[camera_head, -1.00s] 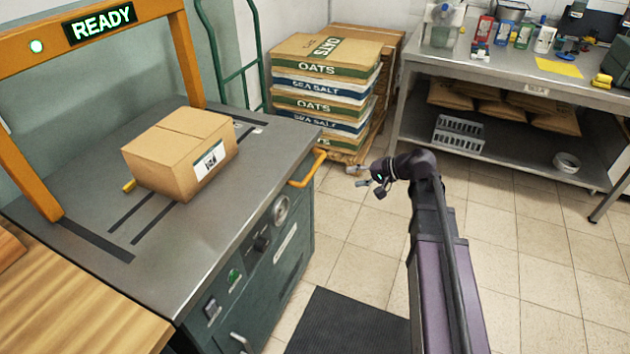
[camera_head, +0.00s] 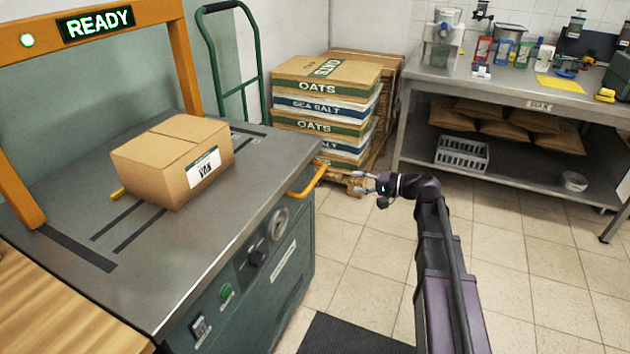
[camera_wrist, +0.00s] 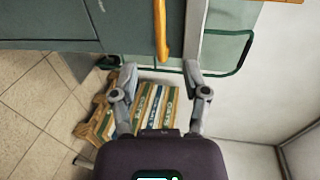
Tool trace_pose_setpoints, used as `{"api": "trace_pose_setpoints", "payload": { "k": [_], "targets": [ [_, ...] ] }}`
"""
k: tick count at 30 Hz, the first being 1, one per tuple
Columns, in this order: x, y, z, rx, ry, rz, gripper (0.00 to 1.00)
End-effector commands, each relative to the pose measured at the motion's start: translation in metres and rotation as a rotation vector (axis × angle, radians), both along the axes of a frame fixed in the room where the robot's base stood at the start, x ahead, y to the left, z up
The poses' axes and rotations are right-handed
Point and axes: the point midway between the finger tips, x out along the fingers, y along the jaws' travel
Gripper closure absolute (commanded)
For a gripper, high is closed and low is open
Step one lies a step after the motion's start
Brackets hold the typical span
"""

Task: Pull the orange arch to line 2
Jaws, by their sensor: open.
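The orange arch (camera_head: 184,68) stands over the grey machine top (camera_head: 190,262), with a green READY sign on its crossbar. Dark lines (camera_head: 76,248) are marked across the top; I cannot read which is line 2. An orange handle (camera_head: 308,184) sticks out from the machine's right edge. My gripper (camera_head: 362,183) is open and empty, just right of the handle and apart from it. In the wrist view the orange handle (camera_wrist: 161,28) appears upright ahead of the gap between my fingers (camera_wrist: 160,72).
Stacked oats and sea salt sacks (camera_head: 322,105) and a green hand truck (camera_head: 262,60) stand behind. A steel bench (camera_head: 500,85) is at the back right.

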Motion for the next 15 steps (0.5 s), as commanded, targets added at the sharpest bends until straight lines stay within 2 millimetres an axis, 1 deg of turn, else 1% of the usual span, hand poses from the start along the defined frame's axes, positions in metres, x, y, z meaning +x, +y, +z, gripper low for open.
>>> {"api": "trace_pose_setpoints", "payload": {
  "k": [8, 11, 15],
  "targets": [
    [0.003, 0.007, -0.002, -0.001, 0.001, 0.001, 0.41],
    [0.005, 0.013, -0.004, -0.001, 0.001, 0.001, 0.41],
    [0.010, 0.028, -0.008, -0.001, 0.001, 0.001, 0.41]
  ]
}}
